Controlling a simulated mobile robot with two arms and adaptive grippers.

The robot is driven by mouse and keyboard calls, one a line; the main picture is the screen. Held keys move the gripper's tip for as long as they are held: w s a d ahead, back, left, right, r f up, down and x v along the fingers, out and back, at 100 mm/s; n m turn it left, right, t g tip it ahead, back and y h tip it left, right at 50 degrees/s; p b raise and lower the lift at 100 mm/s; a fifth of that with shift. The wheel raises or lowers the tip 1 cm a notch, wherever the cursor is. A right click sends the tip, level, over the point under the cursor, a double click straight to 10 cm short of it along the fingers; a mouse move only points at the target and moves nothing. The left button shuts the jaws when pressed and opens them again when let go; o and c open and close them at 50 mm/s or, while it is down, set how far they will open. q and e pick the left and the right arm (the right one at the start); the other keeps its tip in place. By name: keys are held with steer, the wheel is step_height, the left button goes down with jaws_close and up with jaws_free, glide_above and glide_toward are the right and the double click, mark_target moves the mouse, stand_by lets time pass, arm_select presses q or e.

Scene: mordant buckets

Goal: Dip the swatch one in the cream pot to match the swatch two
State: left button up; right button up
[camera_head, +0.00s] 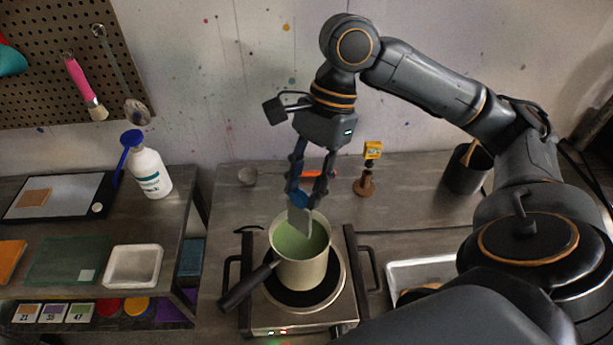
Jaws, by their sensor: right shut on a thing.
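My right gripper (309,190) is shut on a blue clip (298,199) above the cream pot (303,268). A pale grey swatch (300,220) hangs from the clip, upright, at the pot's opening. It may be swatch one. Its lower end is over or in the green liquid (290,243); I cannot tell if it touches. The cream pot has a dark handle and stands on a hot plate (265,322). Swatch two is not clearly marked; an orange-brown square (35,197) lies on a grey board at the left. My left gripper is not in view.
A white bottle (149,170) with a blue top, a white tray (133,266) and a green sheet (68,260) are on the left table. A small yellow-topped stand (366,182) and a dark cup (467,168) stand behind the pot. A metal tray (418,267) lies at right.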

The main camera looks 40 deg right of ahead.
mark_target(307, 223)
steer(key=shift+s+f, duration=0.25)
steer(key=shift+f, duration=0.65)
step_height(307, 223, down, 4)
steer(key=shift+w+r+b, duration=0.1)
steer(key=shift+r+b, duration=0.15)
steer(key=shift+b, duration=0.4)
steer(key=shift+f, duration=0.75)
step_height(307, 223, down, 2)
steer(key=shift+f+b, duration=0.2)
steer(key=shift+b, duration=0.3)
steer(key=shift+f, duration=0.7)
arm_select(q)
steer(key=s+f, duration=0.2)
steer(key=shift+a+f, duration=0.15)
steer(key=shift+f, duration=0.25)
arm_select(e)
steer(key=shift+f, duration=0.15)
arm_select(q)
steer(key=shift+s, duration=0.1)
